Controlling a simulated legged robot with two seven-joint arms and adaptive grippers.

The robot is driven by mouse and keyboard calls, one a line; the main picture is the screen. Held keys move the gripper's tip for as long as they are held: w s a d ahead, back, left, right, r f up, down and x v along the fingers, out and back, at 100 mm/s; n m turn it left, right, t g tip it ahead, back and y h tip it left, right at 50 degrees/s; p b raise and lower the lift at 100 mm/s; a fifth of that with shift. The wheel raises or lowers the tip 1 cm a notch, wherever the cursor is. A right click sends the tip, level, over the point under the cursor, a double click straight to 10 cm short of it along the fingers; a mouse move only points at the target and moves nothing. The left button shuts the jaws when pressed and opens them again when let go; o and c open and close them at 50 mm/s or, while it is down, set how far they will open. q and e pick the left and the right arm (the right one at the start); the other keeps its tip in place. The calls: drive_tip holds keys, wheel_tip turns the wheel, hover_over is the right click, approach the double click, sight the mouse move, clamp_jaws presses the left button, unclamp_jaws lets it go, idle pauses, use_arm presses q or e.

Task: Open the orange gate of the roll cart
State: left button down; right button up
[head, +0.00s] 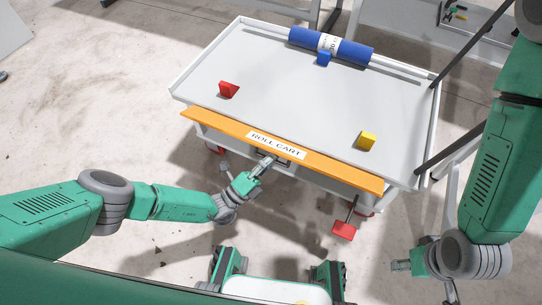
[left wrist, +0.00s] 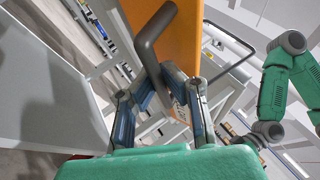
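The orange gate (head: 330,168) is a long bar along the near edge of the roll cart (head: 290,95), with a "ROLL CART" label at its middle. It stands closed against the cart's edge. A dark bent handle (left wrist: 150,45) sticks out from the orange gate (left wrist: 188,45) in the left wrist view. My left gripper (head: 266,164) is at the handle below the label. In the left wrist view its fingers (left wrist: 160,82) lie on both sides of the handle and seem shut on it. My right gripper (head: 408,265) is low at the right, away from the gate, its fingers unclear.
On the cart top are a blue roll (head: 305,40) on a rod, a red block (head: 228,90) and a yellow block (head: 367,140). A red pedal-like part (head: 343,231) sticks out below the gate. Open concrete floor (head: 90,110) lies to the left.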

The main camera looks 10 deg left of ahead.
use_arm(q)
drive_tip(key=shift+s+f+h, duration=0.25)
drive_tip(key=shift+f+h, duration=0.05)
drive_tip(key=shift+f, duration=0.05)
idle(0.3)
drive_tip(key=c, duration=1.9)
unclamp_jaws()
drive_tip(key=shift+w+r, duration=0.1)
drive_tip(key=shift+a, duration=0.1)
drive_tip(key=v, duration=1.2)
